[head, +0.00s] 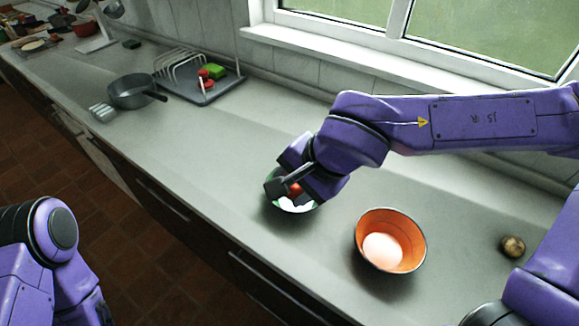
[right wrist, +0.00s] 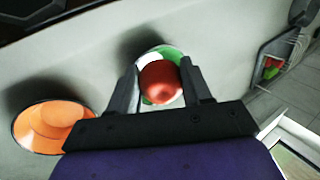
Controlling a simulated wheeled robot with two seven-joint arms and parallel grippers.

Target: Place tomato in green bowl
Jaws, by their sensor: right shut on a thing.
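The red tomato (right wrist: 161,80) is between the two fingers of my right gripper (right wrist: 161,86), which is shut on it. In the head view the tomato (head: 295,189) shows only in part behind the gripper. The green bowl (right wrist: 172,54), with a green rim and white inside, is directly behind the tomato in the right wrist view. In the head view the gripper covers much of this bowl (head: 296,206). I cannot tell whether the tomato touches the bowl. My left arm shows at the lower left, but its gripper is out of view.
A small brown round item (head: 513,246) lies farther right. A grey pan (head: 131,92), a spatula (head: 102,112) and a dish rack (head: 208,92) are at the left. The counter (head: 190,150) between is clear.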

